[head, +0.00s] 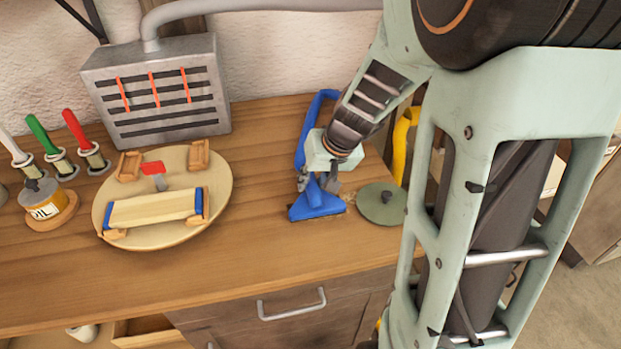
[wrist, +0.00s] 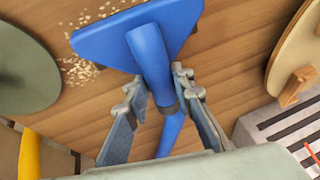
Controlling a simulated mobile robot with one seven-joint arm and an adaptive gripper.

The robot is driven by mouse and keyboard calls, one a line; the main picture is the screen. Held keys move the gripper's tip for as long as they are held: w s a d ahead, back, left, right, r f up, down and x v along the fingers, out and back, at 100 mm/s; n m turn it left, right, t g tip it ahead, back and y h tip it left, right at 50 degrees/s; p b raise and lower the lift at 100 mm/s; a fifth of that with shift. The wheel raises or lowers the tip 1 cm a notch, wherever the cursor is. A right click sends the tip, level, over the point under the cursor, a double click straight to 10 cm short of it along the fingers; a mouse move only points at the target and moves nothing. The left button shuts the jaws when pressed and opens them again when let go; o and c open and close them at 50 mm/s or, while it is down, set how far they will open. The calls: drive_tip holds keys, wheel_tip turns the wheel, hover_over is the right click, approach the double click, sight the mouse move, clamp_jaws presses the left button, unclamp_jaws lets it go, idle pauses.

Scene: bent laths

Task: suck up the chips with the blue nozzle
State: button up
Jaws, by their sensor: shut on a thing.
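The blue nozzle (head: 317,203) has a wide flat head and a narrow neck, with a blue hose (head: 309,118) behind my wrist. My gripper (head: 319,183) is shut on the neck, which also shows between the fingers in the wrist view (wrist: 158,85). The nozzle head (wrist: 130,38) is at or just above the wooden bench top; contact cannot be told. Pale chips (wrist: 80,70) lie scattered beside the head in the wrist view, with more along its far edge (wrist: 95,13). In the head view a few chips (head: 349,196) show right of the nozzle.
A grey-green disc with a knob (head: 382,205) lies close right of the nozzle, with a yellow curved part (head: 401,140) behind it. A round board (head: 180,238) with a clamped lath, an oil can (head: 44,203) and a vented metal box (head: 160,95) stand left. Bench between is clear.

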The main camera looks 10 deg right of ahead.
sight(317, 193)
drive_tip(key=shift+s+b, duration=0.7)
drive_tip(key=shift+s, duration=1.2)
drive_tip(key=shift+d+f+b, duration=0.2)
drive_tip(key=shift+d+b, duration=0.6)
drive_tip(key=shift+d, duration=0.4)
drive_tip(key=shift+w+r, duration=0.15)
drive_tip(key=shift+w, duration=1.6)
drive_tip(key=shift+w+r, duration=0.1)
drive_tip(key=shift+w, duration=1.65)
drive_tip(key=shift+w+f, duration=0.1)
drive_tip(key=shift+w, duration=1.8)
drive_tip(key=shift+s+d+f+b, duration=0.15)
drive_tip(key=shift+d+b, duration=0.45)
drive_tip(key=shift+d, duration=0.55)
drive_tip(key=shift+s+b, duration=0.4)
drive_tip(key=shift+s, duration=0.3)
drive_tip(key=shift+s+r+b, duration=0.15)
drive_tip(key=shift+s+b, duration=0.35)
drive_tip(key=shift+s, duration=0.9)
drive_tip(key=shift+s+r+b, duration=0.1)
drive_tip(key=shift+s+b, duration=0.35)
drive_tip(key=shift+s, duration=0.95)
drive_tip(key=shift+s+f+b, duration=0.1)
drive_tip(key=shift+s+b, duration=0.5)
drive_tip(key=shift+s, duration=1.15)
drive_tip(key=shift+d+f+b, duration=0.1)
drive_tip(key=shift+d+b, duration=0.35)
drive_tip(key=shift+d, duration=0.75)
drive_tip(key=shift+w+r, duration=0.2)
drive_tip(key=shift+w, duration=3.45)
